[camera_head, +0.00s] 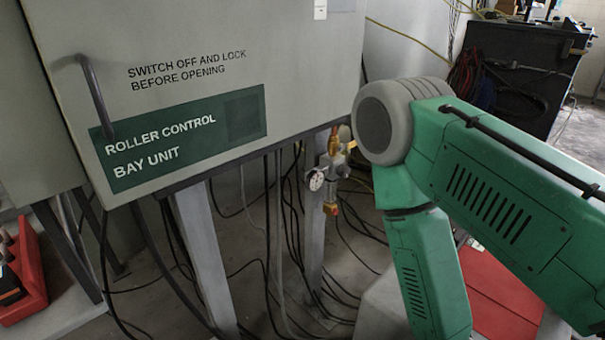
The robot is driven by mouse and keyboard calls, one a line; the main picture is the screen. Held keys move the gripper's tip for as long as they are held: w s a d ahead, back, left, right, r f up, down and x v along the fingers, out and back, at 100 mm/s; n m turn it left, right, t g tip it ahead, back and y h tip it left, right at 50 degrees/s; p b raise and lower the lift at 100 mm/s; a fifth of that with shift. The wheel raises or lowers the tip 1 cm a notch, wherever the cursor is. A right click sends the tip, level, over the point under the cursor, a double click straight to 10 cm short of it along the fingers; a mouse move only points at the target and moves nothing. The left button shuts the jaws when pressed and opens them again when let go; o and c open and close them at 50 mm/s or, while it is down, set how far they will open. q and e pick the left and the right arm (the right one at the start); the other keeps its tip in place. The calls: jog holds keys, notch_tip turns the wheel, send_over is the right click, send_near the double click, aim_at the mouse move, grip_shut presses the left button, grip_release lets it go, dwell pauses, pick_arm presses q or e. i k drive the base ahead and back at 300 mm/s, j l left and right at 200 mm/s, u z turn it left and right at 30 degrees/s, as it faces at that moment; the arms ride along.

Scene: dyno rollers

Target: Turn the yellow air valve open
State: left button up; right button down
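The air valve assembly (335,165) is mounted below the right edge of the grey control cabinet, with brass fittings and a round white gauge (316,181). A small yellow part (351,146), which looks like the valve handle, shows at its upper right, partly hidden behind my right arm's grey joint. I cannot tell its exact angle. My green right arm comes in from the right and bends downward just right of the valve. Its gripper is below the picture's edge. My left arm and gripper do not show.
The grey cabinet (200,60) with a handle (95,95) fills the upper left. Its metal legs (205,255) and many loose black cables hang below and around the valve. A red bin (22,275) stands at lower left, a black cart (515,75) at back right.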

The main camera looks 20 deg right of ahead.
aim_at(349, 146)
jog(key=i+l+z, duration=0.1)
jog(key=l+z, duration=0.3)
jog(key=i+l+z, duration=0.1)
jog(key=l+z, duration=0.15)
jog(key=z, duration=0.15)
